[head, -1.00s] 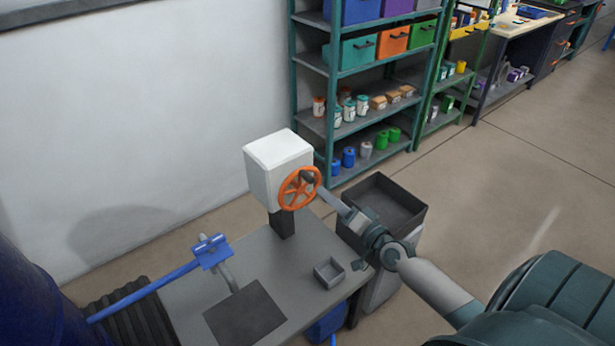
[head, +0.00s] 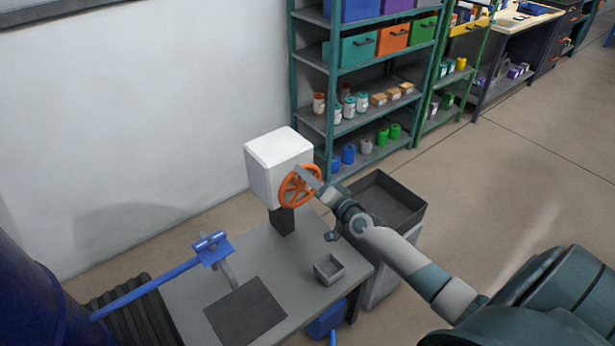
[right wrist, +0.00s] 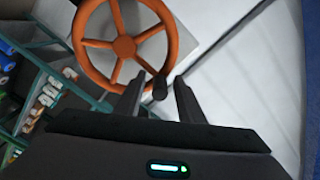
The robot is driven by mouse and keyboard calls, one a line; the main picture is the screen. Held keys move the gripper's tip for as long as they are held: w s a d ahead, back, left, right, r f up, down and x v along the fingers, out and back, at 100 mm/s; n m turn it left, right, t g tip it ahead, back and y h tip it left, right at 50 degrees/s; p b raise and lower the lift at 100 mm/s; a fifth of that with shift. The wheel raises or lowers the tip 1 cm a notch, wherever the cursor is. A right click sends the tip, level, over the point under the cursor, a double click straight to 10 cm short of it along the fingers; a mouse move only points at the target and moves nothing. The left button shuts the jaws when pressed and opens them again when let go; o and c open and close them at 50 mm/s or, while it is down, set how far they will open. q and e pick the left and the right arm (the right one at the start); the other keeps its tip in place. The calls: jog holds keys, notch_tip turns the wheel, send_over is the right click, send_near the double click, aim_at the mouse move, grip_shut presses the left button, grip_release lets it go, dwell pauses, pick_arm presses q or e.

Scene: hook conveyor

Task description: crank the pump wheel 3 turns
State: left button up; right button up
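The orange pump wheel (head: 299,187) is mounted on the front of a white box (head: 278,165) that stands on a dark post on the table. My right gripper (head: 309,178) is at the wheel's upper right in the head view. In the right wrist view the wheel (right wrist: 124,45) shows its rim and spokes. A dark crank handle (right wrist: 160,87) at the rim lies between the two fingers of my right gripper (right wrist: 158,98). The fingers are apart, with a visible gap on each side of the handle. My left gripper is not in view.
A small grey tray (head: 328,269) and a dark mat (head: 245,311) lie on the grey table (head: 262,260). A blue bar with a bracket (head: 212,249) is at the left. A dark open bin (head: 385,200) stands right of the table, with shelves (head: 365,125) behind.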

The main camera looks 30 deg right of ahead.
jog(key=c, duration=0.7)
jog(key=shift+s+r, duration=0.1)
jog(key=shift+r, duration=0.05)
grip_shut()
jog(key=shift+n, duration=0.3)
